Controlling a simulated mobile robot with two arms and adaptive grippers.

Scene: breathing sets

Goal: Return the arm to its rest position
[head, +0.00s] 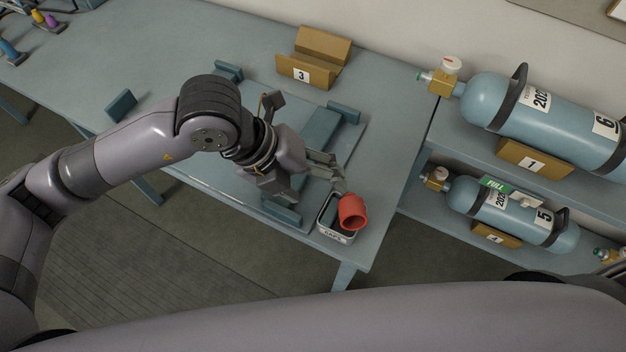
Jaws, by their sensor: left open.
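My left arm reaches in from the left over the blue-grey table (230,60). My left gripper (340,176) is open, just above a small container labelled CAPS (337,238) near the table's front right corner. A red cap (352,212) sits at the top of that container, close below the fingertips. I cannot tell whether the fingers touch it. The wrist hides part of the blue cradle (320,130) on the table. My right gripper is not in view.
A cardboard holder marked 3 (313,58) stands at the table's back. On the right, a shelf holds blue cylinders marked 6 (545,112) and 5 (512,212) on cardboard holders. Small coloured items (42,20) lie at the far left. The table's left middle is largely clear.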

